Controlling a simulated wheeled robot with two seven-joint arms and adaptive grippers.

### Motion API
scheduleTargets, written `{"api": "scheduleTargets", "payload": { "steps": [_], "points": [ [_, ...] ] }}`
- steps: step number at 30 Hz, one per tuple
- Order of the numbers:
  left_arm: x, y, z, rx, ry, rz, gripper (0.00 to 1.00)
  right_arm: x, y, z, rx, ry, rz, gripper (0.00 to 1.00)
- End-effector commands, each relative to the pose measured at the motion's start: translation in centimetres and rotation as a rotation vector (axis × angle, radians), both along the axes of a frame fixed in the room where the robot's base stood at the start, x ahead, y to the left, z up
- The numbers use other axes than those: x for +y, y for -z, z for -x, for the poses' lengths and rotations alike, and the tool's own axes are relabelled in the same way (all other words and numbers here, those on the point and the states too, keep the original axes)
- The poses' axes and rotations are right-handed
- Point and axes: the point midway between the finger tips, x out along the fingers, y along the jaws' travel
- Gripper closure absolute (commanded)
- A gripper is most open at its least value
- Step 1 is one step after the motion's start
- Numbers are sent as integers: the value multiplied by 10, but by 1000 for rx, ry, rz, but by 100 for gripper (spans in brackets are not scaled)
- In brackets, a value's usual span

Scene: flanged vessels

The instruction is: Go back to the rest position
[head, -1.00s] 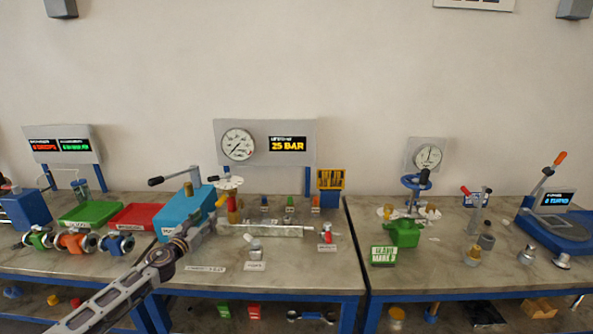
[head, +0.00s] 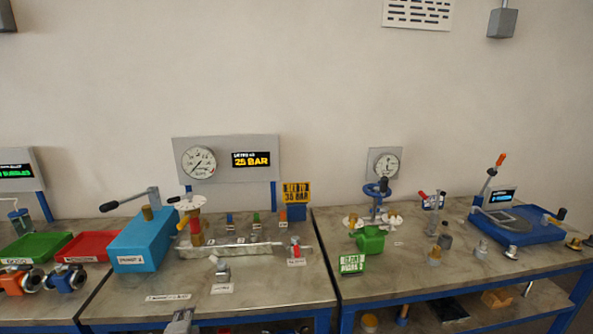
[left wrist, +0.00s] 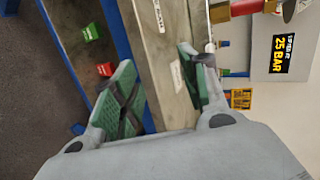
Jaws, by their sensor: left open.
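My left gripper (left wrist: 158,88) shows in the left wrist view, its two green-padded fingers spread apart with nothing between them. In the head view only a small grey piece of my left gripper (head: 180,321) shows at the bottom edge, in front of the left bench's front edge. My right gripper is in neither view.
The right bench (head: 420,265) holds a green vessel (head: 370,239) and blue station (head: 520,226). Its front middle is mostly clear.

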Motion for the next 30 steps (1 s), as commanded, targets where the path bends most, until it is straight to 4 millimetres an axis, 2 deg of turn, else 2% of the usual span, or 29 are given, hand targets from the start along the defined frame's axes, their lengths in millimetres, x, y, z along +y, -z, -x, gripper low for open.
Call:
{"api": "scheduleTargets", "payload": {
  "steps": [1,7,12,15,21,30],
  "points": [
    [-7,7,16,28,-48,87,56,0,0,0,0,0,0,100],
    [-33,31,81,157,-268,419,56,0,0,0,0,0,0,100],
    [-55,42,137,271,-461,655,56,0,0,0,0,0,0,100],
    [-64,43,160,321,-548,747,56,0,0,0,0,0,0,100],
    [-77,43,194,395,-672,864,56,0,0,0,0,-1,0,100],
    [-90,40,228,469,-800,971,56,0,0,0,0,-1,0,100]
  ]
}}
